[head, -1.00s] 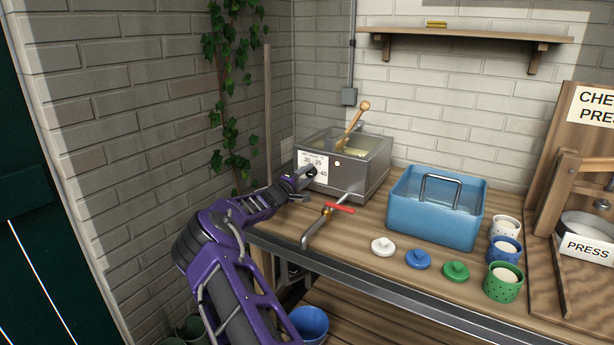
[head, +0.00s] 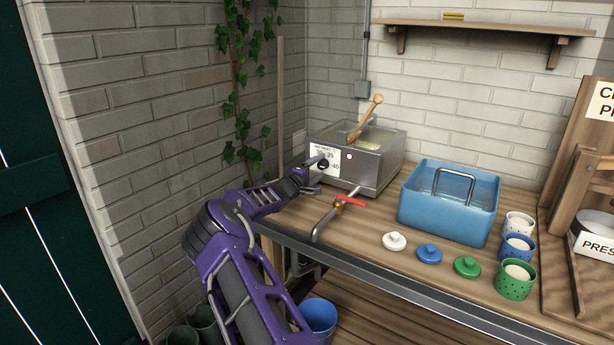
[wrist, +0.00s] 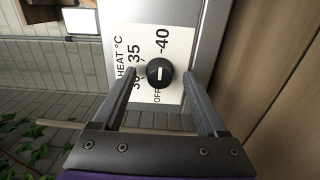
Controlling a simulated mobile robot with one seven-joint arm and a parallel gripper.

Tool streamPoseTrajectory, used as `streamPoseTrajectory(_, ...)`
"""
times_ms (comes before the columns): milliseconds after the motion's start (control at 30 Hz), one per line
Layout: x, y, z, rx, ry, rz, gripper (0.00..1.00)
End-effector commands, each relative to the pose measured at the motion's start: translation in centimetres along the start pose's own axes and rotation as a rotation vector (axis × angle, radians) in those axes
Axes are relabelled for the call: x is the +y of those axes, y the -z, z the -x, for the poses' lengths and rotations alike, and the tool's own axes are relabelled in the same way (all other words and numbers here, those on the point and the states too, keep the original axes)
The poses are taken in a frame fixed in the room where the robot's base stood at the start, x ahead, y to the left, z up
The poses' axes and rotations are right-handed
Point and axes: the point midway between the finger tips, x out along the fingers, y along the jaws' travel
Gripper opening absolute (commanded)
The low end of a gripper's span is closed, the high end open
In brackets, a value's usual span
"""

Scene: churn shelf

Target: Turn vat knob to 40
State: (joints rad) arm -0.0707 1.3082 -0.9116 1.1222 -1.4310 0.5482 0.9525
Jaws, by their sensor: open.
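The steel vat (head: 377,172) stands on the bench by the back wall, with a white heat label on its front. Its round black knob (head: 323,163) sits on that label and also shows in the wrist view (wrist: 159,72), with a short white mark on its face. Around it I read OFF, 30, 35 and 40; which number the mark points to I cannot tell. My gripper (head: 310,180) is in front of the vat, just below and left of the knob. In the wrist view my gripper (wrist: 161,76) is open, its fingers on either side of the knob, with gaps showing.
A tap with a red handle (head: 352,202) juts from the vat close to my gripper's right. A blue basin (head: 447,220), several lids and dotted cups stand further right. A wooden paddle (head: 366,117) leans in the vat. The left brick wall is close to my arm.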

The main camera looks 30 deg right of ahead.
Motion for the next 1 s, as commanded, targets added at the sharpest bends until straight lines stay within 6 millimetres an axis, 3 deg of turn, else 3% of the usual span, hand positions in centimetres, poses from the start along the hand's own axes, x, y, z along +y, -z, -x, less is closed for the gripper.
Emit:
streamPoseTrajectory(167,0.1,0.2,2.6,0.003,0.0,0.003,0.75)
streamPoseTrajectory(700,0.1,0.1,14.7,0.003,0.0,0.0,0.75)
streamPoseTrajectory(1000,0.1,0.0,17.0,0.001,-0.001,-0.001,0.75)
